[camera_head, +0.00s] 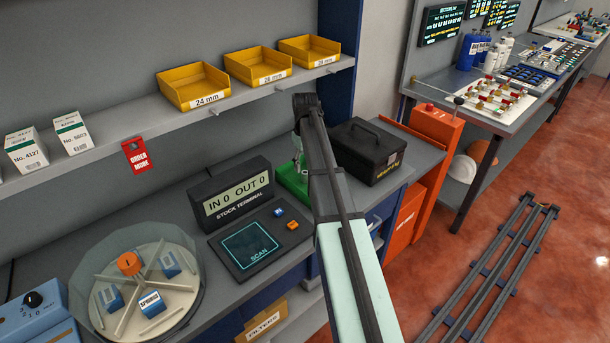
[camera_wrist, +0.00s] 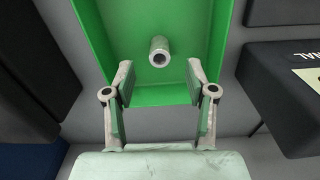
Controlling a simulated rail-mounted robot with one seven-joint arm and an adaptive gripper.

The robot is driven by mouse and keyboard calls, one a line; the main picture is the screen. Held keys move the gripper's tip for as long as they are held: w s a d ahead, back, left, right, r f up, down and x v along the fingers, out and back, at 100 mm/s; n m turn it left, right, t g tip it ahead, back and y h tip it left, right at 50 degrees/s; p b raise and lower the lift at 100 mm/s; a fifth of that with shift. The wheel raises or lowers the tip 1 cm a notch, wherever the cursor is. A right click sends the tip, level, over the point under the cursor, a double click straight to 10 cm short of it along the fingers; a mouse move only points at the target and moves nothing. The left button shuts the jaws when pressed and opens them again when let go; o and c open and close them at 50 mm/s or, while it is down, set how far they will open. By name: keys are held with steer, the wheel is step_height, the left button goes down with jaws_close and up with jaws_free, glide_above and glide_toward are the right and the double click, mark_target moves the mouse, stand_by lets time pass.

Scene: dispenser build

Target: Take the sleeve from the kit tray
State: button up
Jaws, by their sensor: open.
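The sleeve (camera_wrist: 159,52) is a short grey metal tube with a round hole in the end that faces the camera. It is in the green kit tray (camera_wrist: 138,93), apart from the tray's side walls. My gripper (camera_wrist: 160,76) is open, its two fingers spread to the left and right of the sleeve's lower end, with clear gaps. I cannot tell how far the fingertips are above the tray floor. In the head view the kit tray (camera_head: 290,183) shows on the bench, partly hidden by my arm, and the sleeve is not visible there.
A black lidded box (camera_head: 368,150) stands right of the tray. The stock terminal (camera_head: 232,195) and its scan panel (camera_head: 249,246) are to the left. A round clear-walled dispenser (camera_head: 190,300) with compartments is farther left. Yellow bins (camera_head: 192,88) sit on the shelf above.

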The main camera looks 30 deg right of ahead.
mark_target(305, 172)
steer(key=shift+f+p, duration=1.3)
steer(key=shift+f, duration=1.6)
steer(key=shift+c, duration=0.3)
jaws_close()
